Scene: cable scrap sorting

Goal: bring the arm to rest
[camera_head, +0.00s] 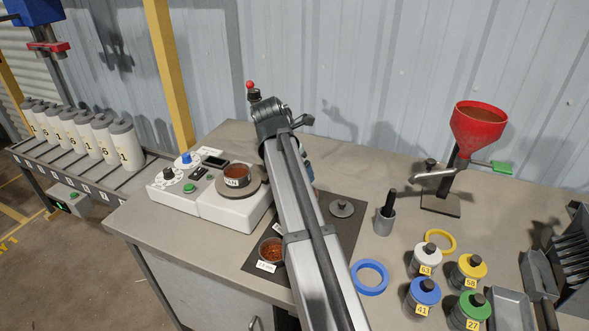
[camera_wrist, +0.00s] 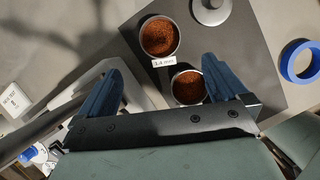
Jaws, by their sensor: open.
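In that view a cup of copper-coloured granules (camera_wrist: 188,88) lies in the gap between the fingers, and a labelled cup (camera_wrist: 160,38) stands farther up on the dark mat. I cannot tell how far above them the fingers are. In the head view my arm crosses the bench, and its links hide most of the gripper. The labelled cup of granules (camera_head: 271,251) stands left of my arm.
A white machine (camera_head: 225,205) with a copper-filled dish (camera_head: 236,176) stands left of my arm. A grey lid (camera_head: 342,208), blue ring (camera_head: 370,277), dark pestle-like tool in a cup (camera_head: 385,218), numbered jars (camera_head: 424,292) and a red funnel (camera_head: 478,130) stand to the right.

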